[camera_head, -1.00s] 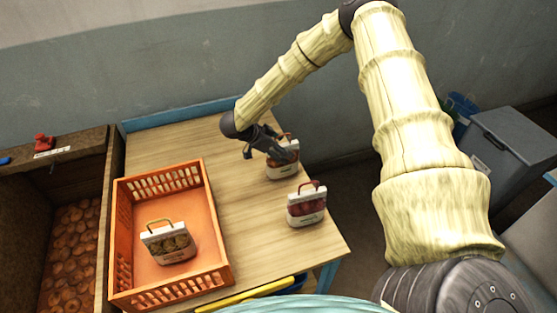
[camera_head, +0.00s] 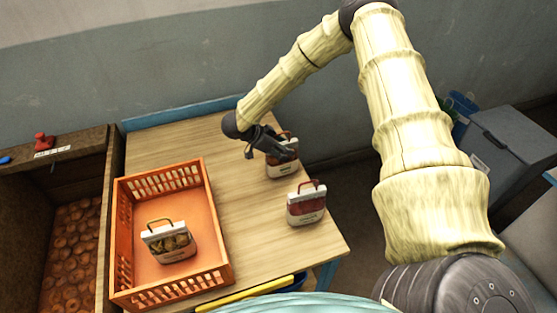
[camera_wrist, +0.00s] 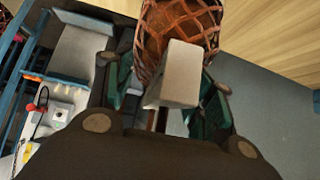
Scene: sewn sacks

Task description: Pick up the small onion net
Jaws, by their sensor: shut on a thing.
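The onion net (camera_head: 284,166), a small sack with brown-orange mesh, a white band and a handle, stands upright near the table's far right edge. In the wrist view, its mesh (camera_wrist: 185,32) bulges beyond the fingertips, with a pale piece of it between the fingers. My gripper (camera_head: 273,146) reaches down to its top from the left and is shut on it. The fingers cover part of the net in the head view. I cannot tell whether its base is clear of the table.
A red net sack (camera_head: 307,205) stands on the table (camera_head: 235,150) nearer the front. An orange crate (camera_head: 207,185) at left holds another sack (camera_head: 168,243) with yellowish contents. A wooden bin (camera_head: 75,160) of onions is farther left. The table's back middle is clear.

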